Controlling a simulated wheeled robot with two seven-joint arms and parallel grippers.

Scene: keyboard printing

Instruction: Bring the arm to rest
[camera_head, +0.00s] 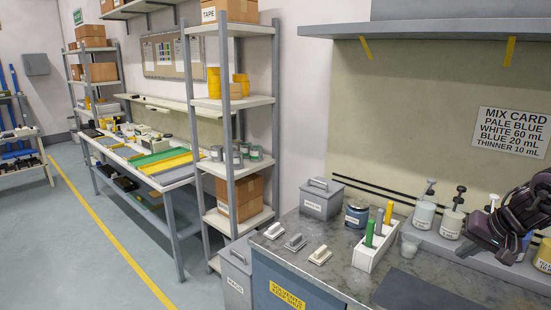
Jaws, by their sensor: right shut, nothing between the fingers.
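My right gripper (478,243), dark and purplish, comes in at the right edge, over the back right of the grey workbench (345,262). It is shut and holds nothing. It is in front of part of the row of pump bottles and hides some of them. My left gripper is not in view.
A white pump bottle (425,209) and another pump bottle (452,219) stand beside my right gripper. A white rack (366,257) holds green, grey and yellow handles. A small clear cup (410,245), a lidded grey box (321,199) and a dark mat (415,294) are also on the bench.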

